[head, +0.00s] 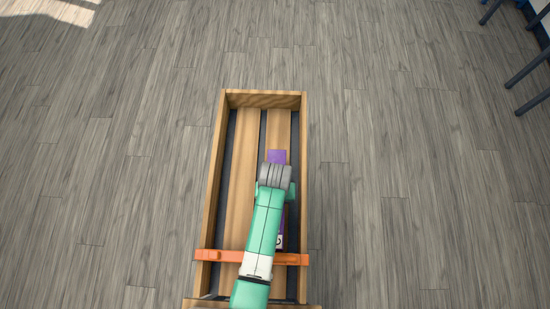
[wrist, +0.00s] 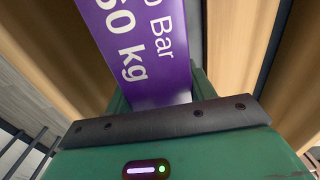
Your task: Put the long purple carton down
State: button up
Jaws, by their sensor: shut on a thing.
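The long purple carton (head: 277,156) shows at its far end just beyond my gripper (head: 276,178) in the head view. My arm hides most of its middle, and a strip of its near end shows right of the arm. In the wrist view the carton (wrist: 135,50) bears white lettering, and my gripper (wrist: 160,95) is shut on it. The carton lies lengthwise over the right side of a slatted wooden bed (head: 243,160) with raised walls. I cannot tell whether it touches the slats.
An orange bar (head: 225,256) crosses the near part of the bed, under my arm. The slats left of the carton are bare. Grey wood floor (head: 410,180) lies open around the bed. Dark posts (head: 527,70) stand at the upper right.

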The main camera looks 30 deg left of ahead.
jog(key=shift+f, duration=0.95)
jog(key=shift+f, duration=0.2)
jog(key=o, duration=1.4)
jog(key=shift+o, duration=0.2)
jog(key=shift+r, duration=0.15)
notch_tip(320, 180, up, 12)
jog(key=p, duration=0.3)
